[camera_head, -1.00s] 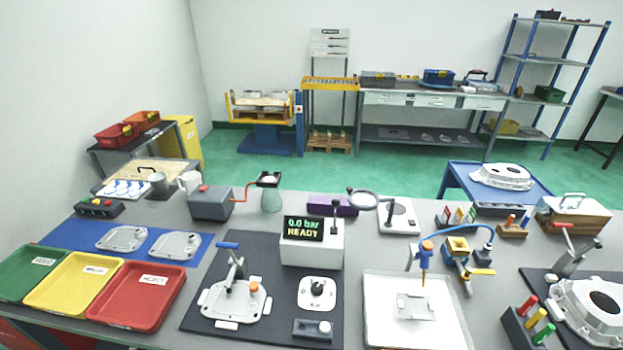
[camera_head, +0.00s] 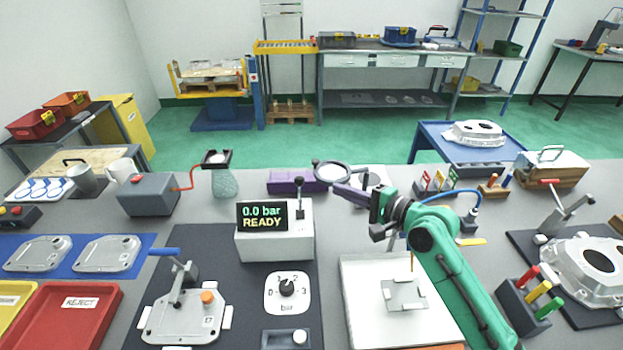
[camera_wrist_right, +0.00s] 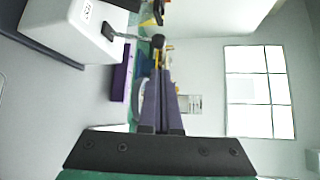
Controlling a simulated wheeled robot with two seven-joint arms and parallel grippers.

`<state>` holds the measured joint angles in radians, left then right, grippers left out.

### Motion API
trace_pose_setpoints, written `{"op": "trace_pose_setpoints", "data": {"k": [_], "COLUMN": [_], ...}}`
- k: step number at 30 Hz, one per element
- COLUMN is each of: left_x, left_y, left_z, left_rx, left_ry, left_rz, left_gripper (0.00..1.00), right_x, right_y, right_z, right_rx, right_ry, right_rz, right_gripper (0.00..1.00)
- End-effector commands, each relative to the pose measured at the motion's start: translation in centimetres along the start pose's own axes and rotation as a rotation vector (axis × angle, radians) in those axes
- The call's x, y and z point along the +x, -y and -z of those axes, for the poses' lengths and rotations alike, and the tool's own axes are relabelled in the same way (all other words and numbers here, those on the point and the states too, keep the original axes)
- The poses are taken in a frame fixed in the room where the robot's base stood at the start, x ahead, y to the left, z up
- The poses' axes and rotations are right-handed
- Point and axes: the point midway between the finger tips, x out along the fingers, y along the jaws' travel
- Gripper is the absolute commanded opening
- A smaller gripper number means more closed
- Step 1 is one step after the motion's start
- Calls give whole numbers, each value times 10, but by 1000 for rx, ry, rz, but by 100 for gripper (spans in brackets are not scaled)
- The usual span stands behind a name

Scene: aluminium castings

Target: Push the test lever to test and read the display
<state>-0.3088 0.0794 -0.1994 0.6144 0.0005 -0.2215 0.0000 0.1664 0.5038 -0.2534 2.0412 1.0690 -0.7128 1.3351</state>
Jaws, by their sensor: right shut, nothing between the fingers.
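My right gripper (camera_head: 338,188) has reached in from the right. Its purple fingers are shut and empty, pointing left towards the lever knob, with a gap between. In the right wrist view, the fingers (camera_wrist_right: 165,75) are together; the lever (camera_wrist_right: 135,37) and the box (camera_wrist_right: 75,25) show at upper left. My left gripper is out of view.
A dial plate (camera_head: 287,292) and a clamped casting (camera_head: 185,318) lie on the mat before the box. A magnifier (camera_head: 332,172) and a purple block (camera_head: 290,181) are close behind the right fingers. A white tray (camera_head: 360,325) lies under my right arm.

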Motion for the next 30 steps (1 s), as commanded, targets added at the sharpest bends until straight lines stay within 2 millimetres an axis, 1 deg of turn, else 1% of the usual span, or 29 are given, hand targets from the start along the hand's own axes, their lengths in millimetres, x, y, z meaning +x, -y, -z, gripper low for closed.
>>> {"op": "trace_pose_setpoints", "data": {"k": [2,5,8,12,15,18,22,30], "left_x": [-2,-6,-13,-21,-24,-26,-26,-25], "left_y": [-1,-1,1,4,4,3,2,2], "left_z": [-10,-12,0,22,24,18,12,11], "left_rx": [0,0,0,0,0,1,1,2], "left_ry": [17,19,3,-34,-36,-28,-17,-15], "left_rz": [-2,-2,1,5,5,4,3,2], "left_gripper": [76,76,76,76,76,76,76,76], "right_x": [3,13,32,63,81,94,100,100], "right_y": [1,2,3,3,2,1,-1,-1], "right_z": [0,0,-1,-1,-1,0,0,0], "right_rx": [1,3,1,2,-1,-1,-2,-2], "right_ry": [0,1,1,1,0,0,0,0], "right_rz": [0,1,0,0,-2,-2,-2,-2], "right_gripper": [0,0,0,0,0,0,0,0]}}
